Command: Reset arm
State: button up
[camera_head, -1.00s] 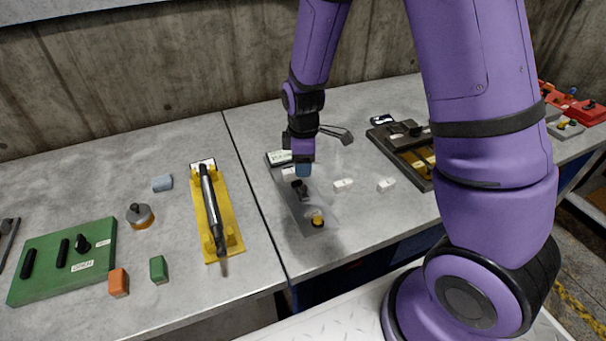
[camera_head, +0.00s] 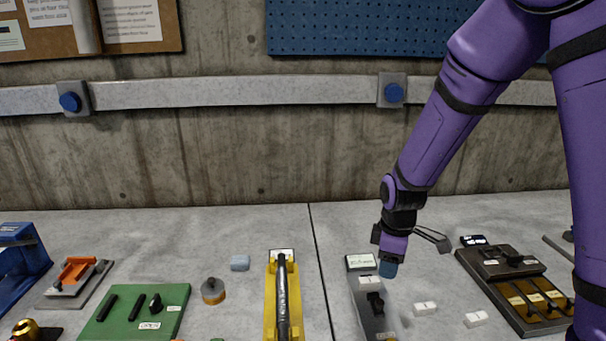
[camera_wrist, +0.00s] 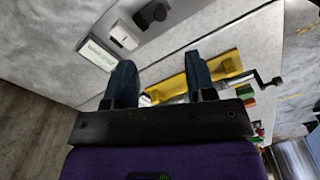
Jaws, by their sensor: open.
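My purple arm comes down from the upper right in the head view. My gripper (camera_head: 388,268) points down over the back end of a grey panel (camera_head: 375,308) on the bench. In the wrist view my gripper (camera_wrist: 162,82) shows two dark blue fingers spread apart with nothing between them. The grey panel (camera_wrist: 160,22) carries a white block and a black knob, beyond the fingers. I cannot tell how far the fingertips are above the panel.
A yellow panel (camera_head: 270,310) with a black bar lies left of the gripper. Small white blocks (camera_head: 425,308) and a dark tray (camera_head: 530,310) lie to the right. A green panel (camera_head: 120,325) is at left. A concrete wall (camera_head: 250,165) stands behind.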

jog(key=s+d+r+m+t, duration=0.1)
jog(key=s+d+r+m, duration=0.2)
jog(key=r, duration=0.6)
jog(key=s+d+r+m+t, duration=0.1)
jog(key=s+r+m+t, duration=0.1)
jog(key=s+r+m, duration=0.5)
jog(key=s+d+r+m+t, duration=0.2)
jog(key=s+r+m, duration=0.1)
jog(key=s+r, duration=0.7)
jog(key=shift+s+d, duration=0.3)
jog(key=shift+s, duration=0.8)
